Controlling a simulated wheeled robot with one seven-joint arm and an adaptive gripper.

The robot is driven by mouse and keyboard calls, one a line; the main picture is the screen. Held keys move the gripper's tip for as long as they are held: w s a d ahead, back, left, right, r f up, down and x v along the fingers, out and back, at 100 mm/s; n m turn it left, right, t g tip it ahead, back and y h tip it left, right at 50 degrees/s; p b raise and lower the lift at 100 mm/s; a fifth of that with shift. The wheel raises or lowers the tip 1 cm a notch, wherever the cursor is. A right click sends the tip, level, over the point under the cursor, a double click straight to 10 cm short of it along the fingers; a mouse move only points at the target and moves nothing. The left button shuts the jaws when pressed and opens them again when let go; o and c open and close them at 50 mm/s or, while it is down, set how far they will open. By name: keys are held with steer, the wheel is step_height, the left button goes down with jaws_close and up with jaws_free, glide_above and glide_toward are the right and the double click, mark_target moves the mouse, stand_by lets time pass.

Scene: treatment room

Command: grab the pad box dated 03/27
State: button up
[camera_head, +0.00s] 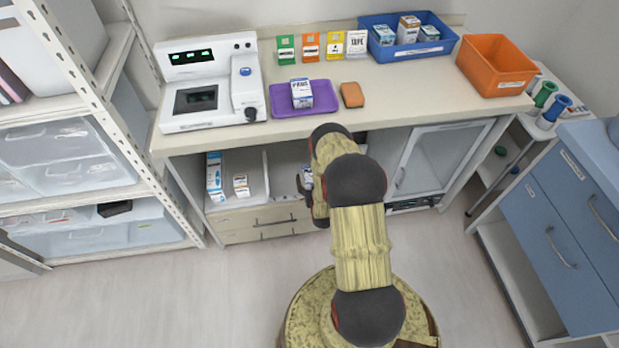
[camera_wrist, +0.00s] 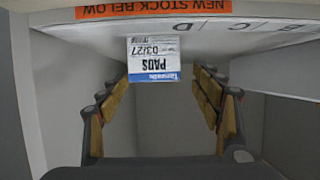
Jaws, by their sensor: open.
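In the wrist view, a white and blue pad box (camera_wrist: 153,60) shows its label upside down, reading PADS and 03/27. My gripper (camera_wrist: 158,82) is open, one finger on each side of the box in the picture. Gaps show on both sides, with no contact visible. In the head view, my gripper (camera_head: 305,184) is at the open lower shelf under the counter, largely hidden by my arm. Another pad box (camera_head: 301,94) stands on a purple tray (camera_head: 275,108) on the counter; its date is too small to read.
In the wrist view, an orange strip (camera_wrist: 153,9) reads NEW STOCK BELOW, near a white surface (camera_wrist: 265,37) lettered B, C, D. Walls flank my gripper. In the head view, other boxes (camera_head: 241,185) sit left on the lower shelf. The counter edge (camera_head: 230,140) is above my gripper.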

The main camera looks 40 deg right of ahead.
mark_target(309, 174)
steer(key=b+x, duration=0.1)
steer(key=x, duration=0.1)
steer(key=b+x, duration=0.1)
steer(key=x, duration=0.1)
steer(key=shift+w+d+f, duration=0.1)
steer(key=shift+d+f, duration=0.1)
steer(key=shift+d, duration=0.15)
steer(key=shift+r, duration=0.1)
steer(key=shift+c, duration=0.7)
steer(key=c, duration=1.1)
steer(key=shift+c, duration=0.2)
